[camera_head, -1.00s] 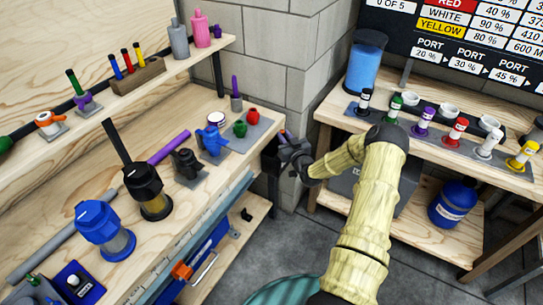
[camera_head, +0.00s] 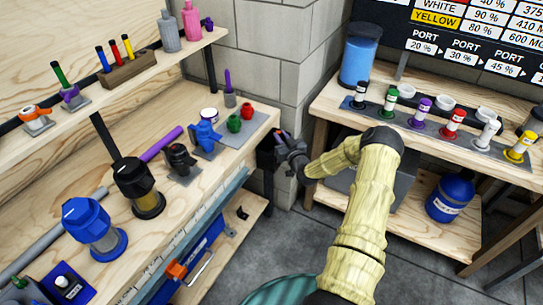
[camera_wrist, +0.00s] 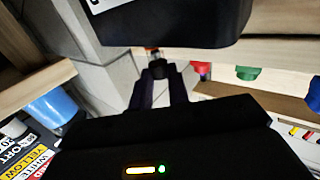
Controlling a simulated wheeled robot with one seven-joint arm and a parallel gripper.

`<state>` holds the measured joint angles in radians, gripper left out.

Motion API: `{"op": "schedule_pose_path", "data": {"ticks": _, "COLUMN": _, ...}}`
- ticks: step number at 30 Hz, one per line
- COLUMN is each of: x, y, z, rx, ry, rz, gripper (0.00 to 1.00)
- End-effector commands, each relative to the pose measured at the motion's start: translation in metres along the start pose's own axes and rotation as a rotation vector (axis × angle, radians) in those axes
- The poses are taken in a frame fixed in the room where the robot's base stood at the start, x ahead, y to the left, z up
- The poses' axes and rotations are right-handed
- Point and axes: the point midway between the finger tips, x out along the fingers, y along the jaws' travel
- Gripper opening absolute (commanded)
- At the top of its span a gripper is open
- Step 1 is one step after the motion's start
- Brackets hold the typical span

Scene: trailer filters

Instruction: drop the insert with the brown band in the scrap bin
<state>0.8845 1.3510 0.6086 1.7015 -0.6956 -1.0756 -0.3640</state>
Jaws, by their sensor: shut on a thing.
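My gripper (camera_head: 284,146) is at the far end of the left bench, beside and partly in front of a dark bin (camera_head: 266,162). It is shut on a small insert; in the wrist view the fingertips (camera_wrist: 157,68) pinch it (camera_wrist: 153,54), and a reddish-brown part and a pale part show. Its band is too small to read for certain. A large black body with a white label (camera_wrist: 170,28), likely the bin, fills the top of the wrist view close to the fingertips. The bin's opening is hidden.
The left bench holds a blue-capped filter (camera_head: 100,230), a black-capped filter (camera_head: 138,187), and red (camera_head: 247,111) and green (camera_head: 234,124) parts near its far end. The right bench carries a row of coloured-label inserts (camera_head: 453,124) and a blue jar (camera_head: 360,55).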

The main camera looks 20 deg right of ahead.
Motion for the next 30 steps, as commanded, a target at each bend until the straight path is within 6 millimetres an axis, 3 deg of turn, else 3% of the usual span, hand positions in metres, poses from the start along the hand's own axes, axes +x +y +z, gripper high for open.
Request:
{"op": "schedule_pose_path", "data": {"ticks": 4, "x": 0.0003, "y": -0.0003, "z": 0.0118, "rx": 0.0, "ry": 0.001, "rz": 0.0, "gripper": 0.0}}
{"op": "schedule_pose_path", "data": {"ticks": 14, "x": 0.0009, "y": -0.0025, "z": 0.0125, "rx": 0.0, "ry": 0.001, "rz": -0.003, "gripper": 0.0}}
{"op": "schedule_pose_path", "data": {"ticks": 15, "x": 0.001, "y": -0.0027, "z": 0.0125, "rx": 0.0, "ry": 0.001, "rz": -0.004, "gripper": 0.25}}
{"op": "schedule_pose_path", "data": {"ticks": 18, "x": 0.001, "y": -0.0031, "z": 0.0126, "rx": 0.0, "ry": 0.001, "rz": -0.004, "gripper": 0.43}}
{"op": "schedule_pose_path", "data": {"ticks": 30, "x": -0.0039, "y": -0.0031, "z": 0.013, "rx": -0.001, "ry": -0.001, "rz": -0.005, "gripper": 0.43}}
